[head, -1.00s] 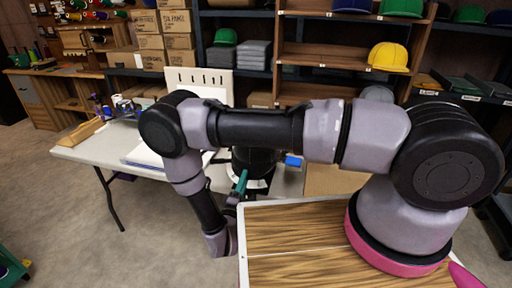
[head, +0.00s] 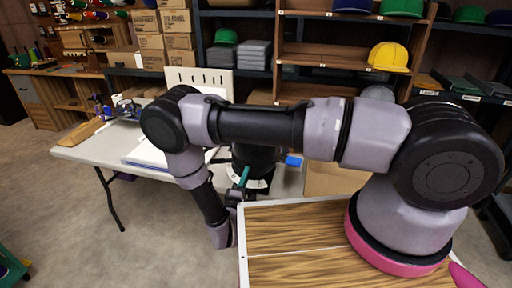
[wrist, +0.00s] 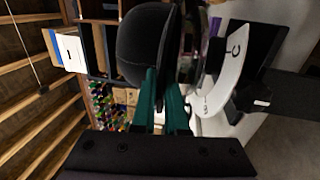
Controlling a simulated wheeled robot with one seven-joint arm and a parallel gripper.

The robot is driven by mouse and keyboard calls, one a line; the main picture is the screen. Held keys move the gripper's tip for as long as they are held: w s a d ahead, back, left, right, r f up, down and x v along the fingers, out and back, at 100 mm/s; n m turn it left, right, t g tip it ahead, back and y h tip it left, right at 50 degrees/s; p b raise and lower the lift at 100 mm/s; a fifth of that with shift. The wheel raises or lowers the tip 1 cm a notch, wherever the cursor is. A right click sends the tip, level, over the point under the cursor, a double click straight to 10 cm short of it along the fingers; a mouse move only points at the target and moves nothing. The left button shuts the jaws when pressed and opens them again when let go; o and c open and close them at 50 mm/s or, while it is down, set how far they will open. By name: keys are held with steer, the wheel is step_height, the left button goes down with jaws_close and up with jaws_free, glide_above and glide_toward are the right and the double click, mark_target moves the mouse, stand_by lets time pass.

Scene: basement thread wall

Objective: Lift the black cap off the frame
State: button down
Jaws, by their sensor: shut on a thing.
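The black cap (wrist: 146,45) fills the upper middle of the wrist view, its rounded crown facing left in the picture. It also shows in the head view (head: 254,156), dark and partly hidden behind my arm. My gripper (wrist: 165,88) has teal fingers, shut on the cap at its lower edge. In the head view my gripper (head: 243,176) is small beside the cap. The frame shows a white curved, marked part (wrist: 224,75) right of the cap in the wrist view. I cannot tell whether cap and frame touch.
A white table (head: 80,150) holds a white panel (head: 200,82) and small tools. A wood-topped surface (head: 290,262) lies under my arm's base. Shelves with a yellow cap (head: 389,56) and a green cap (head: 226,37) stand behind.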

steer(key=shift+s+a+r, duration=0.1)
steer(key=shift+s+r, duration=0.05)
steer(key=shift+r, duration=0.9)
steer(key=shift+s+a+r, duration=0.1)
steer(key=shift+s+r, duration=0.1)
steer(key=shift+r, duration=0.8)
steer(key=shift+s+r, duration=0.15)
steer(key=shift+r, duration=0.9)
steer(key=shift+s+a+r, duration=0.1)
steer(key=shift+s+r, duration=0.1)
steer(key=shift+r, duration=0.8)
steer(key=shift+s+r, duration=0.15)
steer(key=shift+r, duration=0.8)
